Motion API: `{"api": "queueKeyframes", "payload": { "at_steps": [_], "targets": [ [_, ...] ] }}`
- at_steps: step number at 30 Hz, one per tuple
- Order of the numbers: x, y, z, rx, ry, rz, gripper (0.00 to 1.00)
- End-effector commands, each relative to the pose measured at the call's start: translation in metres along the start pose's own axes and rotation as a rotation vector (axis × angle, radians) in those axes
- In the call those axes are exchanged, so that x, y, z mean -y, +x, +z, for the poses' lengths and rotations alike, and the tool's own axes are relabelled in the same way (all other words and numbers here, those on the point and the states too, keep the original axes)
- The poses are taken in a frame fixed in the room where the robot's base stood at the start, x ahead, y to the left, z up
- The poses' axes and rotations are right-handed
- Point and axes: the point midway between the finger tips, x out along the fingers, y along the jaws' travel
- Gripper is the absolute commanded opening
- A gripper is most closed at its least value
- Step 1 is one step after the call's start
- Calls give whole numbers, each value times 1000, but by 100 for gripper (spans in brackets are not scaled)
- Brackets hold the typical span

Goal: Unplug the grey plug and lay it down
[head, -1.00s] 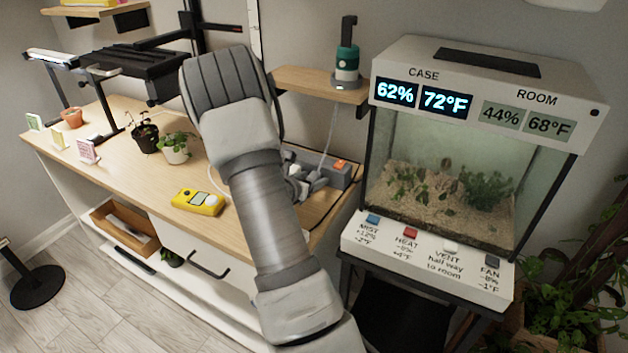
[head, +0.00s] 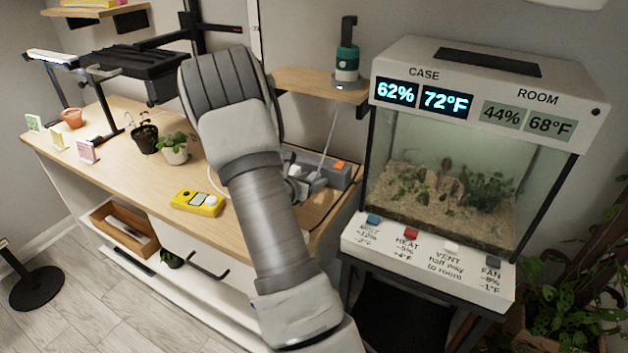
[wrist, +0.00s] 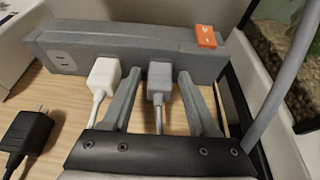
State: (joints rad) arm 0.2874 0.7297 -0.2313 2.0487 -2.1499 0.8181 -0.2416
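The grey plug (wrist: 159,82) sits in the grey power strip (wrist: 105,52), its cord running back toward me under my gripper. My gripper (wrist: 158,76) is open, with one finger on each side of the grey plug and a gap showing on both sides. A white plug (wrist: 103,77) is in the strip just left of my left finger. A black plug (wrist: 28,132) lies loose on the wood at the left. In the head view the strip (head: 338,174) is partly behind my arm, and the grey plug cannot be made out clearly.
An orange switch (wrist: 206,36) is on the strip's right end. A thick grey cable (wrist: 283,80) rises at the right, close to the glass case (head: 440,185). A yellow meter (head: 197,203) and potted plants (head: 174,150) stand left on the bench (head: 110,150).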

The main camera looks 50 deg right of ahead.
Motion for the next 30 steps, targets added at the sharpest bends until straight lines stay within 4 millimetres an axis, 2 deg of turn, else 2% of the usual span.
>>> {"api": "queueKeyframes", "payload": {
  "at_steps": [1, 9, 30],
  "targets": [
    [0, 0, 0, 0, 0, 0, 49],
    [0, 0, 0, 0, 0, 0, 0],
    [0, 0, 0, 0, 0, 0, 0]
  ]
}}
